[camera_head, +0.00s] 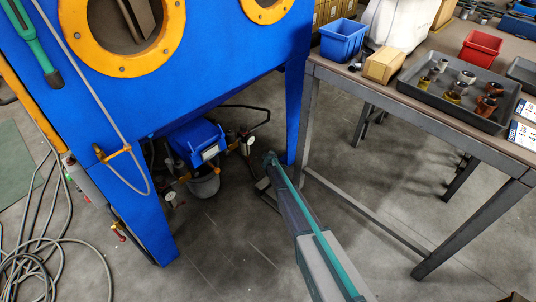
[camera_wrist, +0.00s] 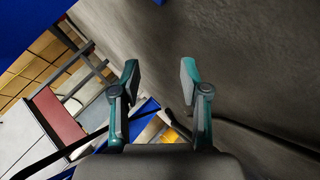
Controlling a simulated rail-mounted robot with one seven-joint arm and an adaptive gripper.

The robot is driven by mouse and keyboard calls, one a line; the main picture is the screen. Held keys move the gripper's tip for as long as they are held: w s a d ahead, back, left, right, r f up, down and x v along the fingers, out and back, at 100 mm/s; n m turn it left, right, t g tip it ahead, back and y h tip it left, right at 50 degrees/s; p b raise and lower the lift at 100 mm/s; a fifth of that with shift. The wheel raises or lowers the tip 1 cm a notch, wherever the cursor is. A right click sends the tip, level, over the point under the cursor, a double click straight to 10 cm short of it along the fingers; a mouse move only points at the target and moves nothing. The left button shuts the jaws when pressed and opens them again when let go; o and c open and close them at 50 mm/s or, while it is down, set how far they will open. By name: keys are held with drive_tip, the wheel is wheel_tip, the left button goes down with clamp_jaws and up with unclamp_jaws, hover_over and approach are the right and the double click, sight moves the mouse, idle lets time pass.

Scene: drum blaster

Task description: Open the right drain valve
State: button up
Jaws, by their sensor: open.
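Under the blue blaster cabinet (camera_head: 230,45), a small assembly with a grey bowl (camera_head: 204,184) and blue housing (camera_head: 196,140) hangs above the floor. A small fitting with a pale round face (camera_head: 249,141) is on its right side, where the right drain valve seems to be; its handle is too small to make out. Another fitting (camera_head: 170,196) is on the left side. My gripper (camera_head: 271,160) is just right of and below the right fitting, apart from it. In the wrist view my gripper (camera_wrist: 160,82) is open with nothing between its fingers; no valve is clearly visible there.
The cabinet's blue right leg (camera_head: 297,105) stands close behind my gripper. A dark hose (camera_head: 250,108) curves above it. A metal table (camera_head: 420,150) with bins and a grey tray (camera_head: 460,92) is at right. Coiled hoses (camera_head: 50,265) lie at lower left. Floor in front is clear.

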drive_tip(key=shift+w+d+r+m+t+y, duration=0.2)
drive_tip(key=shift+w+m+y, duration=0.1)
drive_tip(key=shift+w+m, duration=0.25)
drive_tip(key=shift+w+d+r+m+t+y, duration=0.1)
drive_tip(key=shift+w+m+t+y, duration=0.15)
drive_tip(key=shift+w+m, duration=0.3)
drive_tip(key=shift+s, duration=0.1)
